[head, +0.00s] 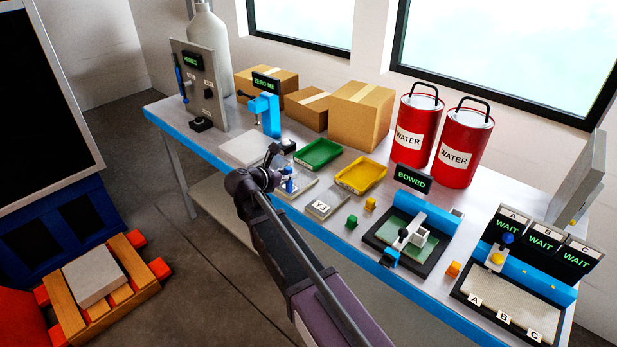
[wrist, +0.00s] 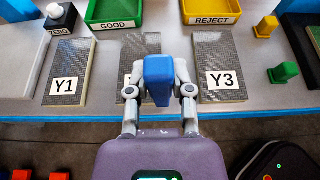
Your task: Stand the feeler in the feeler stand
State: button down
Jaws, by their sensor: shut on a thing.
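My gripper (wrist: 158,88) is shut on a blue piece (wrist: 158,68), which I take to be the feeler. In the wrist view the piece sits upright between the two fingers, over the middle dark panel (wrist: 131,91). Its lower end is hidden, so I cannot tell whether it touches the panel. In the head view my gripper (head: 272,180) is over the front edge of the bench, and the blue piece (head: 289,186) shows just beyond it. I cannot tell which thing is the feeler stand.
Panels Y1 (wrist: 68,75) and Y3 (wrist: 219,70) flank the middle one. Green (head: 317,154) and yellow (head: 361,176) trays lie behind. Small green (head: 352,221) and yellow (head: 370,204) blocks stand to the right, before the BOWED fixture (head: 376,235). A blue clamp-like device (head: 266,112) stands behind left.

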jog(key=w+d, duration=0.4)
jog(key=shift+w+d+f, duration=0.15)
jog(key=shift+d+f, duration=0.15)
jog(key=shift+w+d+f+b, duration=0.15)
jog(key=shift+f+b, duration=0.45)
jog(key=shift+b, duration=0.1)
jog(key=shift+w+d+f+b, duration=0.15)
jog(key=shift+d+f+b, duration=0.05)
jog(key=shift+f+b, duration=0.45)
jog(key=shift+w+d+f+b, duration=0.15)
jog(key=shift+f+b, duration=0.45)
jog(key=shift+b, duration=0.1)
jog(key=shift+f, duration=0.1)
jog(key=c, duration=0.5)
grip_release()
